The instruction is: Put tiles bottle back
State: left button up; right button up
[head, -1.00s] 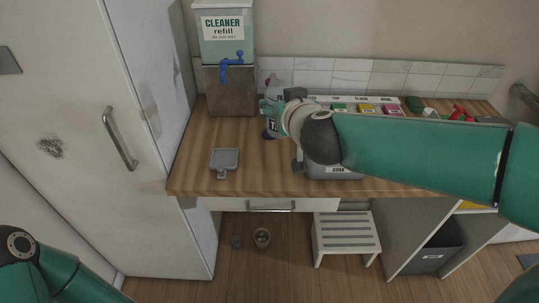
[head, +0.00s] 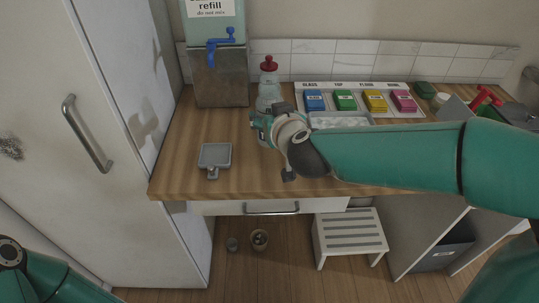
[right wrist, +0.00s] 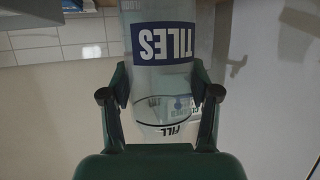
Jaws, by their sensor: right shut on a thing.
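The tiles bottle (head: 269,96) is clear with a red cap. In the head view it appears upright at the back of the wooden counter (head: 185,165). My right gripper (head: 262,127) is shut on it, with a finger on each side of its body. In the right wrist view the bottle (right wrist: 160,78) shows a blue TILES label and a fill line between the fingers (right wrist: 161,95). My gripper hides its lower part in the head view, so I cannot tell whether its base touches the counter. My left gripper is out of view.
A cleaner refill dispenser (head: 221,75) with a blue tap stands left of the bottle. A small grey tray (head: 214,158) lies in front. A rack of coloured packs (head: 344,100) is to the right. A white step stool (head: 350,237) stands below the counter.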

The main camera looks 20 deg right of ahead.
jog(key=shift+f+b, duration=1.75)
jog(key=shift+f, duration=2.05)
jog(key=shift+f, duration=0.2)
jog(key=o, duration=1.5)
jog(key=shift+r, duration=0.15)
